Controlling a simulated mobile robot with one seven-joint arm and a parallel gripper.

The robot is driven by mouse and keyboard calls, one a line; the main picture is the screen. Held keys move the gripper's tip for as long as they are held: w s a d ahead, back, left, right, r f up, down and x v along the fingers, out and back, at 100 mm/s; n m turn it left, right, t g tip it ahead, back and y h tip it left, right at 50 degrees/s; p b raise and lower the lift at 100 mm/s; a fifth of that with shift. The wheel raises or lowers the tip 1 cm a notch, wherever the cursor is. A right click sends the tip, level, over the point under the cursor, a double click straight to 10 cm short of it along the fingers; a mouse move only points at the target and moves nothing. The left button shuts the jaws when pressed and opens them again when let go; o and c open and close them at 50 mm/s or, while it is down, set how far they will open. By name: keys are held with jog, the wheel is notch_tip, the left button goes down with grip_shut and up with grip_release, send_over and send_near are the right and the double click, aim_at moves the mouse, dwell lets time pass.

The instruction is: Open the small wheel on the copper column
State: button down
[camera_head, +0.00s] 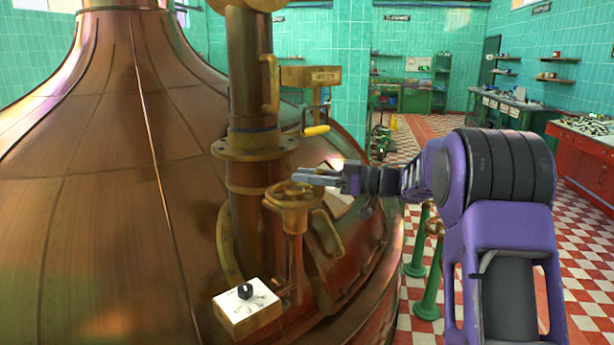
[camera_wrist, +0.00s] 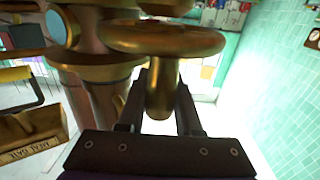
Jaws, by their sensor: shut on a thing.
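The small brass wheel (camera_head: 292,195) sits on an upright stem beside the tall copper column (camera_head: 248,90). My gripper (camera_head: 300,176) reaches in from the right at the wheel's upper side. In the wrist view the wheel (camera_wrist: 165,38) fills the upper middle, and a short brass handle (camera_wrist: 161,95) projects from it. My gripper's fingers (camera_wrist: 161,108) lie on either side of this handle and are shut on it. The fingertips are partly hidden behind the handle and wheel.
A white box with a black knob (camera_head: 245,291) is below the wheel. A lever with a yellow grip (camera_head: 316,130) and a sign bracket (camera_head: 310,76) are above and behind. The big copper kettle (camera_head: 90,190) fills the left. Green posts (camera_head: 428,285) stand at right.

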jog(key=shift+r, duration=0.1)
jog(key=c, duration=0.6)
grip_release()
jog(key=v, duration=1.7)
jog(key=shift+d, duration=0.15)
